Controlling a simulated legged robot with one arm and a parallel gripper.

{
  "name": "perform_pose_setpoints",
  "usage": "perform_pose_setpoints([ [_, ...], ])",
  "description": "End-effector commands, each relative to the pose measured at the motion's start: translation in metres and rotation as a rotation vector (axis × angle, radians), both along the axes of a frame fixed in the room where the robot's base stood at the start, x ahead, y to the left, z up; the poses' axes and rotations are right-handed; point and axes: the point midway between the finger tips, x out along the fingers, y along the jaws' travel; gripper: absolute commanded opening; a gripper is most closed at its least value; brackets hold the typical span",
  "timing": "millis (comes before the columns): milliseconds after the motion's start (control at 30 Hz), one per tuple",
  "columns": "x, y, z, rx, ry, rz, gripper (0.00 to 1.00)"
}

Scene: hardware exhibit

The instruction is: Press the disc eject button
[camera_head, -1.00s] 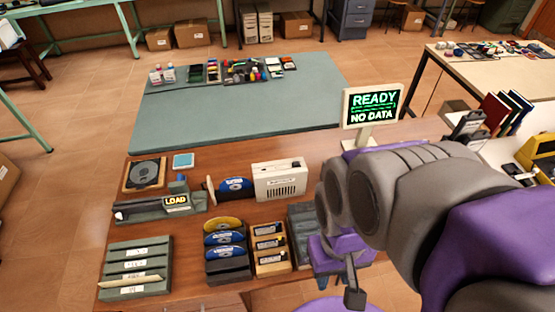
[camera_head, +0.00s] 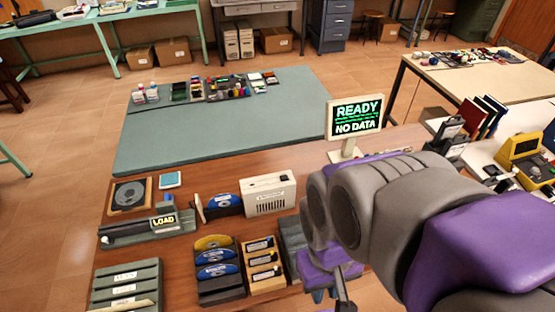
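A cream drive box (camera_head: 268,194) with vent slots stands on the brown wooden desk (camera_head: 215,180). A blue-labelled disc (camera_head: 224,205) stands upright at its left side. I cannot make out an eject button at this size. My purple and grey arm reaches in from the right, and its end hangs over the desk's front, right of the drive and the disc racks. A monitor (camera_head: 354,117) behind the arm reads "READY NO DATA".
A device with a "LOAD" sign (camera_head: 163,221) stands left of the drive. A disc rack (camera_head: 218,287), a cartridge rack (camera_head: 264,272) and a grey-green organizer (camera_head: 127,290) line the front. A square black disc plate (camera_head: 129,195) lies behind. The green mat (camera_head: 215,135) is largely bare.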

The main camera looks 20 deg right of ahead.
Motion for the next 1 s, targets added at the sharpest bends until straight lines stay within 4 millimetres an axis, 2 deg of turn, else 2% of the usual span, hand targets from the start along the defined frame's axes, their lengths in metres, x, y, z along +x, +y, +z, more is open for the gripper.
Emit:
perform_pose_setpoints([
  [33,0.0,0.0,0.0,0.0,0.0,0.0,0.17],
  [233,0.0,0.0001,0.0,0.0,0.0,0.0,0.0],
  [1000,0.0,0.0,0.0,0.0,0.0,0.0,0.0],
])
